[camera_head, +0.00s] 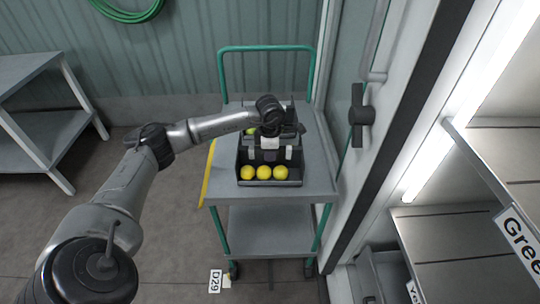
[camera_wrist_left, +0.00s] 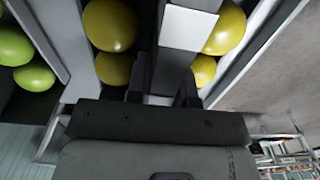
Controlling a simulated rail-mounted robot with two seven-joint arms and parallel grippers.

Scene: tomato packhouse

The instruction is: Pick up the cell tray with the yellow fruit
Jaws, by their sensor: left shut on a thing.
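The dark grey cell tray (camera_head: 270,184) with yellow fruit (camera_head: 264,173) sits on the top shelf of the cart. Three yellow fruits show in its near row; the arm hides part of the rest. My left gripper (camera_head: 270,147) is over the tray's middle, pointing down. In the left wrist view, the left gripper (camera_wrist_left: 164,88) is shut on the tray's grey middle bar (camera_wrist_left: 174,60), which carries a white label. Yellow fruits (camera_wrist_left: 110,25) lie on both sides of the bar. I cannot tell whether the tray is lifted. My right gripper is not in view.
A second tray with green fruit (camera_wrist_left: 33,77) stands close behind the yellow one. The cart (camera_head: 312,175) has a green handle (camera_head: 267,48) at its far side. A door frame is close on the right, with shelves beyond. A grey table (camera_head: 40,75) stands at left.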

